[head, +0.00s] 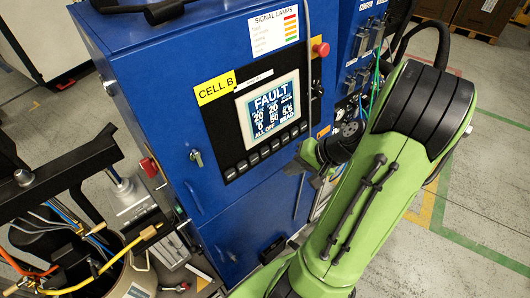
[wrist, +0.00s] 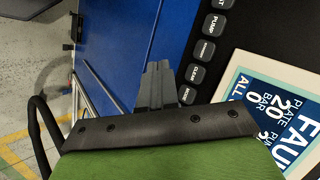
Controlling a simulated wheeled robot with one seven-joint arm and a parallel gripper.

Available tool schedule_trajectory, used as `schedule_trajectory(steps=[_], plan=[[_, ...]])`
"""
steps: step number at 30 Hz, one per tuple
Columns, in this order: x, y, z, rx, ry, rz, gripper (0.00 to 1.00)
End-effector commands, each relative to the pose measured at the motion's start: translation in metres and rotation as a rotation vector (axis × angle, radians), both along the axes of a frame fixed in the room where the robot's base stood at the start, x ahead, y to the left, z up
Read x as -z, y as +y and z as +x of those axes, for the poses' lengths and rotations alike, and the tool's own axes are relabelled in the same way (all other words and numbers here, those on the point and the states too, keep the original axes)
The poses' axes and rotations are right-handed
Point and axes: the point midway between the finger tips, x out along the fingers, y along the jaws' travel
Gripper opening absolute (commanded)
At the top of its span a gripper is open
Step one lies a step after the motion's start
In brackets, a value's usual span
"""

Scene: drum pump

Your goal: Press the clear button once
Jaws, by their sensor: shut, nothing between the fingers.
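The clear button (wrist: 192,74) is a dark key marked CLEAR in the wrist view. It is second from the lower end of a row of similar keys beside the screen. In the head view the row (head: 265,151) runs under the screen, and its labels are too small to read. My gripper (wrist: 157,68) is shut and empty. In the wrist view its fingertips lie just left of the clear button, over the blue cabinet and panel edge. I see no contact, but depth is hard to judge. In the head view my gripper (head: 318,165) is right of the row, partly hidden by my arm.
The screen (head: 270,108) reads FAULT. A red knob (head: 321,49) sits above it on the blue cabinet (head: 150,75), and a key (head: 196,157) to its lower left. Hoses and fittings (head: 365,90) crowd the right side. Open floor (head: 490,180) lies far right.

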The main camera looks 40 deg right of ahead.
Motion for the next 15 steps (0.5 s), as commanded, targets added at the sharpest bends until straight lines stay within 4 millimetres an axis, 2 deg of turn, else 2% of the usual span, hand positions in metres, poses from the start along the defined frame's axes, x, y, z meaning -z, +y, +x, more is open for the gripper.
schedule_trajectory(steps=[9, 15], plan=[[0.009, 0.002, 0.047, -0.004, -0.001, 0.0, 0.0], [0.012, 0.002, 0.063, -0.001, -0.001, 0.001, 0.0]])
